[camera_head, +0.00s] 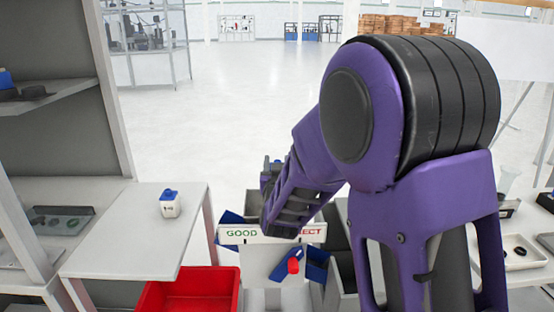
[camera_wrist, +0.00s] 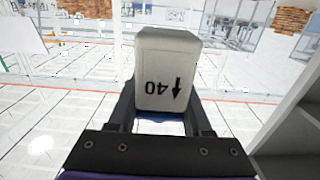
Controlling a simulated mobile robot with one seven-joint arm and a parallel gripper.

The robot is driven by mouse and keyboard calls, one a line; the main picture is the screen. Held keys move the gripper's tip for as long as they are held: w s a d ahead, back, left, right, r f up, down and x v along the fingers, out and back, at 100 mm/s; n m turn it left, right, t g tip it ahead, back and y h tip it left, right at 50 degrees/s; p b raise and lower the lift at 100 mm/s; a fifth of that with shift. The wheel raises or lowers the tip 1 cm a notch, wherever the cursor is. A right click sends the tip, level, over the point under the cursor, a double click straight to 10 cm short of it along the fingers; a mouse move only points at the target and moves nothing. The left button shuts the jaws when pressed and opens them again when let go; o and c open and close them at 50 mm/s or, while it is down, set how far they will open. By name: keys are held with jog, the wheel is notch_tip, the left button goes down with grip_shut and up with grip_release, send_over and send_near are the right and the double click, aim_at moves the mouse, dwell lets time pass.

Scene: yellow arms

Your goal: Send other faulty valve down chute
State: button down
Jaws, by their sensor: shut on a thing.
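A white valve (camera_wrist: 166,72) with "40" and a black arrow on its face sits between the fingers of my gripper (camera_wrist: 163,112) in the wrist view. My gripper is shut on it; a bit of blue shows at its lower end. In the head view my purple arm largely hides the gripper and the held valve. Another white valve with a blue top (camera_head: 171,204) stands upright on the left table. The chute sign (camera_head: 240,233) reads "GOOD" at left, and "REJECT" at right is partly covered by my arm.
A red bin (camera_head: 190,292) stands low in front of the left table (camera_head: 125,245). Grey shelving (camera_head: 60,130) rises at the far left. A right-hand bench (camera_head: 520,270) carries small parts and dishes. Open floor lies beyond the chute.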

jog(key=shift+f+b, duration=1.3)
jog(key=shift+f, duration=1.45)
jog(key=shift+c, duration=1.3)
grip_release()
jog(key=shift+s, duration=0.1)
